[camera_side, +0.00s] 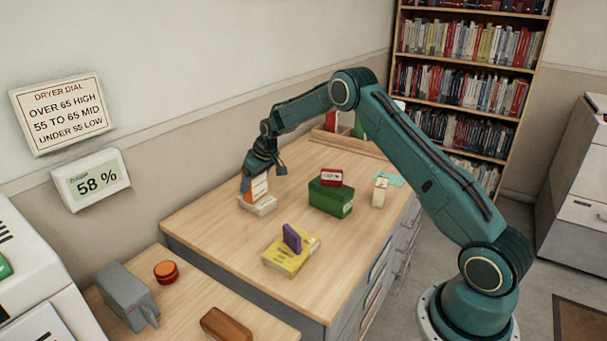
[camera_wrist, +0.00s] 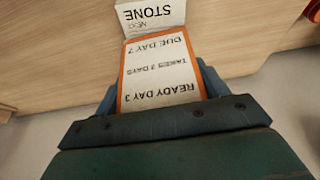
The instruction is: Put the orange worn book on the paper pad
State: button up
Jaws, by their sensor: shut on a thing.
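My gripper (camera_side: 262,171) is shut on the orange worn book (camera_side: 258,188), at the left part of the wooden table. The book is upright, orange at its edges with a large white label. In the wrist view its label (camera_wrist: 160,72) reads "READY DAY 3", "TAKES 3 DAYS" and "DUE DAY 7", upside down, between my blue fingers. A low whitish block (camera_side: 260,206) lies directly under the book; I cannot tell whether they touch. A white face reading "STONE" (camera_wrist: 152,16) shows beyond the book in the wrist view. I cannot tell which thing is the paper pad.
A yellow block (camera_side: 280,262) bears a purple piece (camera_side: 291,237) near the front. A green box (camera_side: 330,198) with a red item (camera_side: 331,177) stands to the right. A small cream box (camera_side: 380,192) and a cyan sheet (camera_side: 391,179) are farther right. Bare tabletop lies between them.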

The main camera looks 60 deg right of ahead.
jog(key=shift+f, duration=0.1)
jog(key=o, duration=1.1)
jog(key=shift+c, duration=0.2)
jog(key=v, duration=1.2)
